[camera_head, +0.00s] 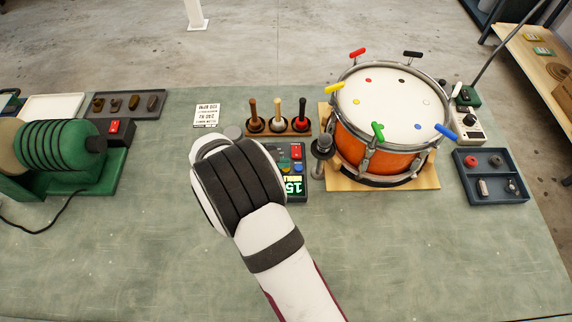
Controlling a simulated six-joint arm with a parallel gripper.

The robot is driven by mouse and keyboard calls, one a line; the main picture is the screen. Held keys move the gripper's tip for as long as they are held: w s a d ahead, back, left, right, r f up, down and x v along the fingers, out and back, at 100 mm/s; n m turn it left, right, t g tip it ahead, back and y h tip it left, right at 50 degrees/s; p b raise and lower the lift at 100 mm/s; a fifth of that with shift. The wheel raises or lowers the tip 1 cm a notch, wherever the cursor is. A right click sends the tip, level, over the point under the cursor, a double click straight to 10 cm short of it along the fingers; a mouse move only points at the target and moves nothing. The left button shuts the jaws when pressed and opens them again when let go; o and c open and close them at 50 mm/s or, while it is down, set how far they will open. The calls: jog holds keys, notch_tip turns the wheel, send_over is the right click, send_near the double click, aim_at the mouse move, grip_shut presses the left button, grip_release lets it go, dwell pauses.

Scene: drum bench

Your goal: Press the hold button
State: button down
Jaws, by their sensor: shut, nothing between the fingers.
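A dark control box (303,172) with a lit green display (293,187) and several small coloured buttons stands left of the drum. My arm covers its left part. Red, yellow, green and blue buttons show on it, but their labels are too small to read, so I cannot tell which is the hold button. My gripper (208,168) is over the bench just left of the box, shut and empty. Its fingertips are hidden behind my own wrist, so I cannot tell whether they touch anything.
An orange drum (375,153) with coloured tuning handles stands on a wooden board right of the box. A wooden stand (290,130) with three upright handled tools is behind the box. A green motor-like machine (60,150) stands left. A blue tray (487,198) lies right. The front bench is clear.

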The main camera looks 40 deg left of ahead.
dwell(0.4)
notch_tip(320, 180, up, 7)
dwell(0.8)
jog(key=w+d+r+m+g+h, duration=0.1)
jog(key=d+r+m+g, duration=0.15)
jog(key=d+m, duration=0.45)
jog(key=w+d+r+m+g+h, duration=0.15)
jog(key=d+r, duration=0.25)
jog(key=d, duration=0.6)
jog(key=w+d+r+m+g, duration=0.1)
jog(key=d+r+m+g, duration=0.15)
jog(key=d+m, duration=0.5)
jog(key=s+d+r+m+g+y, duration=0.2)
jog(key=s+d+m+y, duration=0.3)
jog(key=s+d+m, duration=0.8)
jog(key=s+m, duration=0.1)
jog(key=s, duration=0.3)
jog(key=shift+d+m+g+y, duration=0.15)
jog(key=shift+m+g+y, duration=0.2)
jog(key=shift+m, duration=0.05)
